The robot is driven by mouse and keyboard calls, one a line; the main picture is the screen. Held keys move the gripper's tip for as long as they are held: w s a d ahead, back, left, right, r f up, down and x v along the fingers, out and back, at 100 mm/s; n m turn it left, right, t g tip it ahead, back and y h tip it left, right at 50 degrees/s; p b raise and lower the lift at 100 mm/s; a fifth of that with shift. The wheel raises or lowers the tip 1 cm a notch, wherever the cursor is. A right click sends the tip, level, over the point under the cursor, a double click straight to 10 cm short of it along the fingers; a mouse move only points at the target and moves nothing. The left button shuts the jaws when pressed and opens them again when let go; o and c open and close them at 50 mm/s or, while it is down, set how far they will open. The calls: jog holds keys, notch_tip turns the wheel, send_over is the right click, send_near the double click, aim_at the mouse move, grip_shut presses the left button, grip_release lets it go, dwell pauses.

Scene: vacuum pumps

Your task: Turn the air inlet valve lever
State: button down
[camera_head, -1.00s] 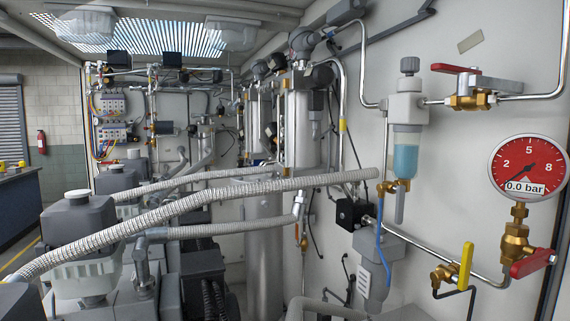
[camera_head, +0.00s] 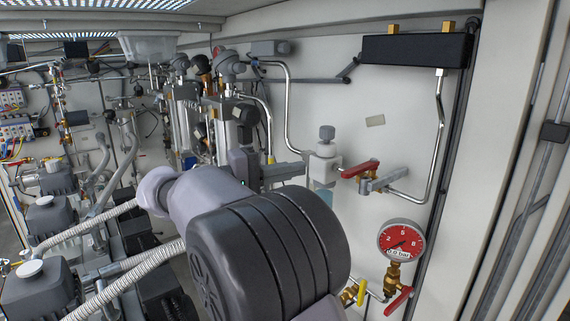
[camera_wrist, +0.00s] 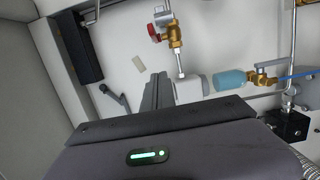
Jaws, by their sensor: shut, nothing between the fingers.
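A brass valve with a red lever (camera_head: 361,168) sits on the pipe on the right wall, right of the filter unit; I cannot tell if it is the air inlet valve. In the wrist view, the red lever end (camera_wrist: 154,32) shows beside the brass body. My gripper (camera_head: 303,170) is shut and empty, pointing right toward the filter unit. In the wrist view, the grey fingers (camera_wrist: 158,82) are apart from the red lever.
The filter unit has a grey head (camera_head: 325,155) and a blue bowl (camera_wrist: 229,81). A round red gauge (camera_head: 401,241) is on the right wall. A black box (camera_head: 416,50) hangs above, with a pipe running down. Pumps and ribbed hoses (camera_head: 120,278) fill the left.

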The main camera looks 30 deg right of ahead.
aim_at(361, 170)
jog(key=s+d, duration=0.4)
jog(key=d, duration=0.3)
jog(key=shift+s, duration=0.4)
jog(key=shift+w, duration=0.1)
